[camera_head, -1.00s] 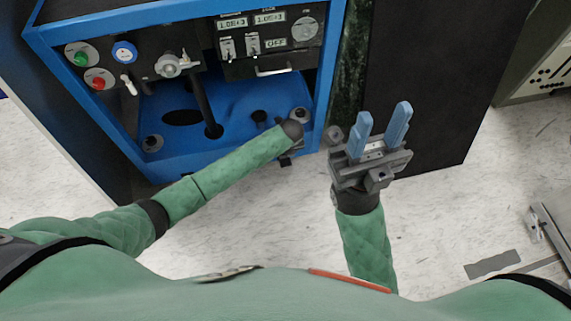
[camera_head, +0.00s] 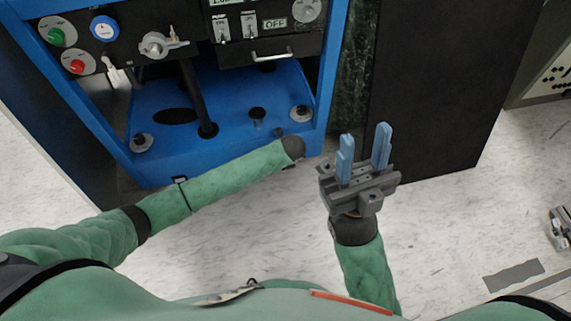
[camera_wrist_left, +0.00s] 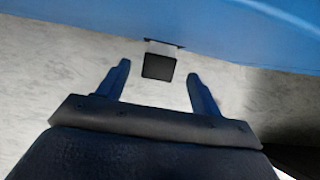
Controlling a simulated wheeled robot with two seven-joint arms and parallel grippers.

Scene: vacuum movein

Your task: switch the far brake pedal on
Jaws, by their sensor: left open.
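A black brake pedal (camera_wrist_left: 158,66) on a short grey stem juts from under the blue cabinet's lower edge in the left wrist view. I cannot tell whether it is the far one. My left gripper (camera_wrist_left: 159,74) is open, its blue fingers on either side of the pedal in that picture. No contact shows. In the head view, my left forearm ends at the cabinet's lower right front, hiding the left fingers and the pedal. My right gripper (camera_head: 363,150) is open and empty, to the right of the cabinet.
The blue cabinet (camera_head: 240,148) has a control panel (camera_head: 150,42) with buttons and a valve, and a handled drawer unit (camera_head: 270,55). A tall black panel (camera_head: 435,90) stands to its right. Pale floor (camera_head: 450,235) is open in front.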

